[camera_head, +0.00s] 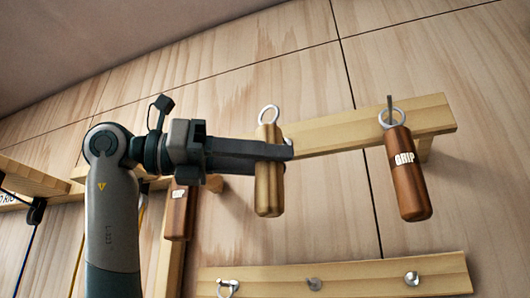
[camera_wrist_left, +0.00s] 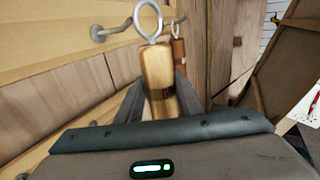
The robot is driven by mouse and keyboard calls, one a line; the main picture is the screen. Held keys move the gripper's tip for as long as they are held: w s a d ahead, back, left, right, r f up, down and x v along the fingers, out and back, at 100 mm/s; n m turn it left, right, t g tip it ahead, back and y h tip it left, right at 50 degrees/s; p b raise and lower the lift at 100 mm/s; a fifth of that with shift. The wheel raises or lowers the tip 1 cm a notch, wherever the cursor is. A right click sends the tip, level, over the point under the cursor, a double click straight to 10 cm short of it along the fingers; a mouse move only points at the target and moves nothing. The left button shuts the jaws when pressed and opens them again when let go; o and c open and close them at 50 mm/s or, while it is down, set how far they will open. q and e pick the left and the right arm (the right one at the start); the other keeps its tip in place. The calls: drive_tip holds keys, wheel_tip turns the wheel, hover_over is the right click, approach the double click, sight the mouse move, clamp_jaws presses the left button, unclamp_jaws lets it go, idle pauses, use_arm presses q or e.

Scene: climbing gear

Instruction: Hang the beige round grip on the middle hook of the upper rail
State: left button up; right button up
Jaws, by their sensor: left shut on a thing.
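The beige round grip (camera_head: 269,190), a pale wooden cylinder with a metal ring on top, hangs upright in my left gripper (camera_head: 290,150), which is shut on it. The left wrist view shows the same grip (camera_wrist_left: 158,75) between the fingers. The upper rail (camera_head: 340,132) runs behind it. A metal hook (camera_wrist_left: 98,33) sticks out from the rail in the left wrist view. The hook's shaft lines up with the ring; I cannot tell whether it passes through or behind it. In the head view the middle hook is hidden. My right gripper is out of view.
A brown grip (camera_head: 408,185) hangs on the upper rail's right hook. Another dark brown grip (camera_head: 178,212) is at the left, partly behind my arm. A lower rail (camera_head: 360,278) with several hooks runs below.

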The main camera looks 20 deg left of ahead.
use_arm(q)
drive_tip(key=shift+w, duration=0.5)
drive_tip(key=shift+w+d+p, duration=0.1)
drive_tip(key=shift+w+p, duration=0.3)
drive_tip(key=shift+w, duration=0.6)
drive_tip(key=w, duration=0.1)
drive_tip(key=w+f, duration=0.1)
drive_tip(key=shift+w+f, duration=0.1)
drive_tip(key=shift+w, duration=0.25)
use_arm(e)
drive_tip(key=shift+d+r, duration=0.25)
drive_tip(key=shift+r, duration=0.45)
use_arm(q)
drive_tip(key=o, duration=1.2)
drive_tip(key=shift+c, duration=0.2)
drive_tip(key=shift+o, duration=0.2)
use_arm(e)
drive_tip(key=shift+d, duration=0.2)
